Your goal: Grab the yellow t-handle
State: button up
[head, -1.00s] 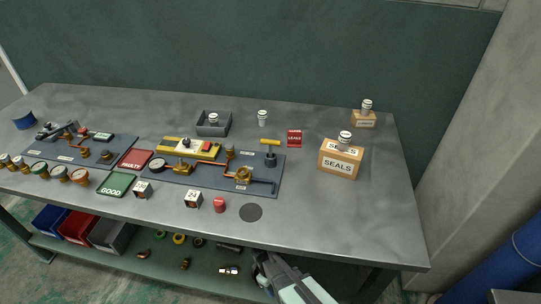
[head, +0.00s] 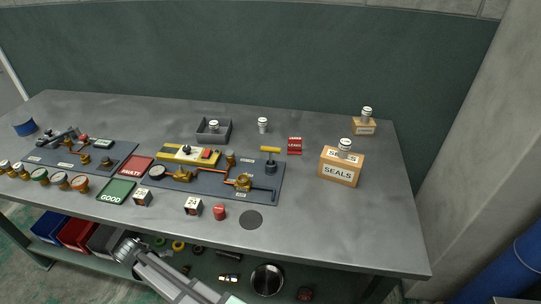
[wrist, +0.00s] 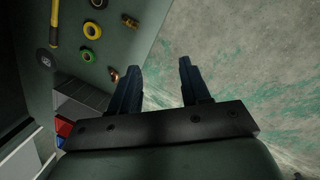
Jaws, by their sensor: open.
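The yellow t-handle (head: 270,149) stands upright on a dark round base at the back right of the middle grey panel (head: 210,187). Its yellow bar lies across the top. My gripper (head: 122,250) is in front of the table's front edge at the lower left in the head view, low and far from the handle. In the wrist view my gripper (wrist: 159,63) is open with nothing between its two dark fingers. The wrist view points at the floor and lower shelf and does not show the handle.
Brass valves and copper pipe are on the panel. A SEALS box (head: 340,167) stands further right. The table's right front is clear. The lower shelf holds bins and rings.

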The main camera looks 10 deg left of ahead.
jog(key=s+a+r+n+y, duration=0.2)
jog(key=s+a+r+n, duration=0.1)
jog(key=s+a+r, duration=0.6)
notch_tip(320, 180, up, 38)
jog(key=m+g+y, duration=0.2)
jog(key=m+y, duration=0.1)
jog(key=m, duration=0.7)
send_over(271, 147)
jog(key=d, duration=0.5)
jog(key=x, duration=0.7)
jog(key=shift+s+a+f, duration=0.25)
jog(key=shift+a+x, duration=0.1)
jog(key=shift+x, duration=1.35)
jog(key=shift+a+x, duration=0.15)
jog(key=shift+x, duration=1.3)
jog(key=shift+r, duration=0.1)
